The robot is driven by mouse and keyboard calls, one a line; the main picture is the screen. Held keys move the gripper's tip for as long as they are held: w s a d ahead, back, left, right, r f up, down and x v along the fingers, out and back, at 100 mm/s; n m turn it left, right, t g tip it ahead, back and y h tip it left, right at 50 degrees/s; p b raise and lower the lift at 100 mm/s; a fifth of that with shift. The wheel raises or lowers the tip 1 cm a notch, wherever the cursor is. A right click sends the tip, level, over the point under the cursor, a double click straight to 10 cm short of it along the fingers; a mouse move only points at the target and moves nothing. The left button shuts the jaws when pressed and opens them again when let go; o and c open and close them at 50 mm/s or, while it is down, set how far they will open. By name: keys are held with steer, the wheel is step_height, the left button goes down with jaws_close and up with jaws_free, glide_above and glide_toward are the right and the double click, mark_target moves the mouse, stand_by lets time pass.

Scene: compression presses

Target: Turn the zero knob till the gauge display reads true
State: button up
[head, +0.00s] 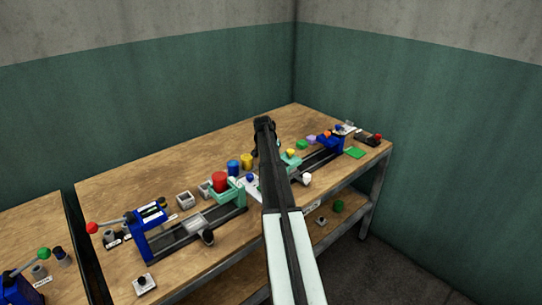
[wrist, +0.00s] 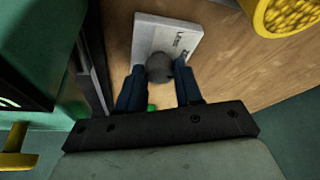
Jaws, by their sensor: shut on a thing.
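In the wrist view, my gripper (wrist: 160,72) has its two dark blue fingers on either side of a round grey knob (wrist: 160,66), closed on it. The knob sits in front of a white block or plate (wrist: 168,32) with small dark lettering, seen at an angle and too small to read. I cannot make out a gauge reading in either view. In the head view my arm reaches over the bench and hides the gripper and the knob.
The wooden bench (head: 130,184) holds a press with a blue frame (head: 150,222) at left and another blue press part (head: 330,145) at right. A yellow textured piece (wrist: 288,15) is close by in the wrist view.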

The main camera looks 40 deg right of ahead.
steer(key=shift+n, duration=0.6)
steer(key=shift+t, duration=0.3)
steer(key=o, duration=1)
steer(key=shift+o, duration=0.2)
steer(key=v, duration=1.4)
steer(key=shift+d, duration=0.2)
